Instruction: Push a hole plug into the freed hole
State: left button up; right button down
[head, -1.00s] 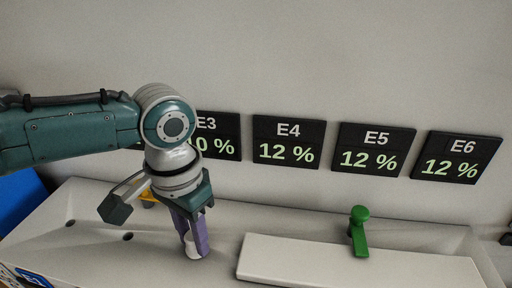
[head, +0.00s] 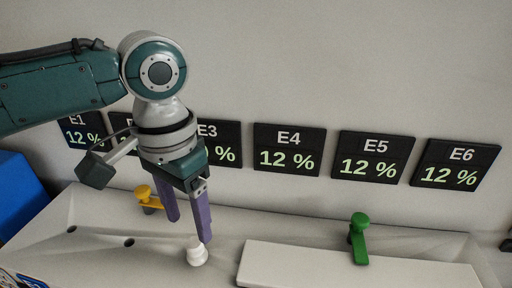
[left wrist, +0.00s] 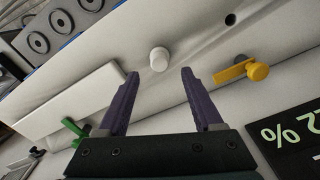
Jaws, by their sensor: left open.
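A white hole plug (head: 196,251) stands on the pale sloped surface (head: 100,215), in line with the open holes; whether it is seated in a hole cannot be told, since its base hides what lies under it. It also shows in the left wrist view (left wrist: 159,59), just beyond and between the fingertips. My left gripper (head: 188,228) has purple fingers spread apart and empty, a little above the plug. Two dark open holes, the far left one (head: 71,229) and a nearer one (head: 129,242), lie left of the plug. My right gripper is not in view.
A yellow valve handle (head: 144,192) sits behind the gripper and a green one (head: 359,228) to the right, by a raised white slab (head: 330,268). Percentage displays such as E4 (head: 288,147) line the wall. A blue box (head: 22,190) stands at the left.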

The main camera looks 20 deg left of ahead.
aim_at(193, 242)
pick_arm(q)
jog(key=shift+r, duration=1.75)
jog(key=s+d+f, duration=0.1)
jog(key=s+d, duration=0.1)
jog(key=d, duration=0.1)
jog(key=s+d+f+m+t+h, duration=0.1)
jog(key=s+d, duration=0.1)
jog(key=s+d+f+m+h, duration=0.1)
jog(key=s+d, duration=0.2)
jog(key=shift+d+f+t, duration=0.3)
jog(key=shift+f, duration=0.05)
jog(key=s+a+r+n+t+y, duration=0.2)
jog(key=s+a, duration=0.3)
jog(key=s, duration=0.4)
notch_tip(193, 242, up, 28)
jog(key=p, duration=2.8)
jog(key=shift+a+r+p, duration=0.2)
jog(key=shift+p, duration=0.15)
